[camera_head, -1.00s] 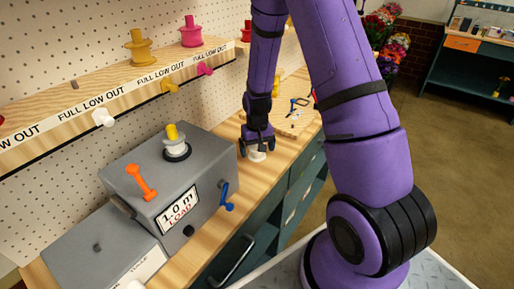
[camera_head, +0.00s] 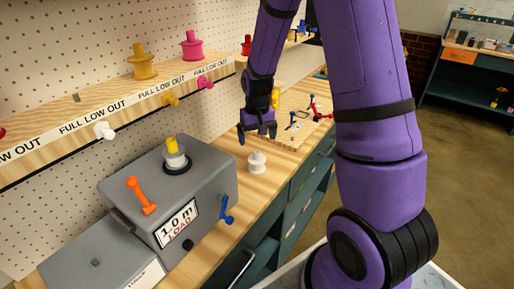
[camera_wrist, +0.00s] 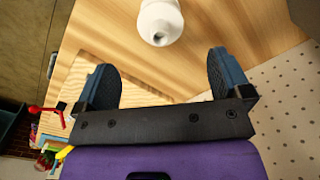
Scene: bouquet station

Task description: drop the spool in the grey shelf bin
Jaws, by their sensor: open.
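A white spool (camera_head: 257,162) stands upright on the wooden bench, right of the grey machine. It also shows at the top of the wrist view (camera_wrist: 160,22), beyond the fingertips. My gripper (camera_head: 257,136) is open and empty, behind the spool along the bench and apart from it. Its two dark fingers (camera_wrist: 160,64) are spread in the wrist view, with only wood between them. The grey machine (camera_head: 150,190), labelled "1.0 m LOAD", carries another white spool with a yellow top (camera_head: 174,157). I cannot make out a grey shelf bin for certain.
A wooden shelf (camera_head: 60,138) along the pegboard holds a yellow spool (camera_head: 142,62) and a magenta spool (camera_head: 192,45), with coloured pegs on its front. Small red and blue tools (camera_head: 312,108) lie on the bench beyond my gripper. Bench around the white spool is clear.

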